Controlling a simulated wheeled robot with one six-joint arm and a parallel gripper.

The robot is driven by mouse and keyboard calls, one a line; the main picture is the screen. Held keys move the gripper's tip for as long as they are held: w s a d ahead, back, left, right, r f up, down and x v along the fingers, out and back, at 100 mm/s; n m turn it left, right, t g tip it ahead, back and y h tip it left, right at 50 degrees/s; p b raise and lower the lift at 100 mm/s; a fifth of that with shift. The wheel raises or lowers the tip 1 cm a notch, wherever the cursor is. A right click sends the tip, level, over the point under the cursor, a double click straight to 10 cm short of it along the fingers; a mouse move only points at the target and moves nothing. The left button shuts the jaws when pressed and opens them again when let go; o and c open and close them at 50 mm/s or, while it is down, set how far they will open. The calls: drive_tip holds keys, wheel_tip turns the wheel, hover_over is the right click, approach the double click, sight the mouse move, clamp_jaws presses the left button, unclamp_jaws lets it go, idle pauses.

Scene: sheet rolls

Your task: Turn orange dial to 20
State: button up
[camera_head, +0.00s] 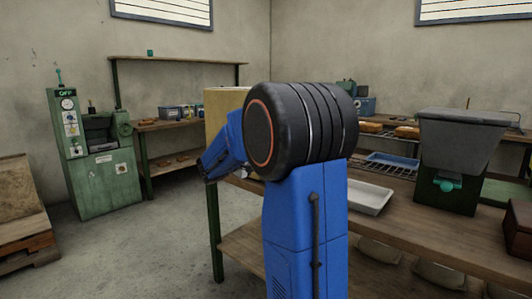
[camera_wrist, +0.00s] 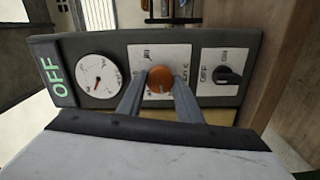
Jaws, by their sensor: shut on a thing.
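In the wrist view, the orange dial (camera_wrist: 160,88) is a round knob on a white label in the middle of a dark control panel (camera_wrist: 116,48). My gripper (camera_wrist: 161,78) has one finger on each side of the dial and is shut on it. The fingers cover parts of the label, and its markings are too small to read, so the setting cannot be told. In the head view, my blue arm hides the dial and the gripper's fingertips.
Left of the dial are a round gauge (camera_wrist: 98,82) and a green "OFF" display (camera_wrist: 52,77); right is a black ON/OFF switch (camera_wrist: 228,76). In the head view, a bench (camera_head: 400,228) holds a white tray (camera_head: 367,197). A green machine (camera_head: 102,178) stands far left.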

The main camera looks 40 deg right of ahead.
drive_tip(key=shift+n, duration=2)
drive_tip(key=shift+f, duration=0.1)
drive_tip(key=o, duration=1)
drive_tip(key=shift+o, duration=0.2)
drive_tip(key=shift+a, duration=0.1)
drive_tip(key=s+a, duration=0.1)
drive_tip(key=a, duration=1.6)
drive_tip(key=shift+s, duration=0.15)
drive_tip(key=shift+a, duration=0.1)
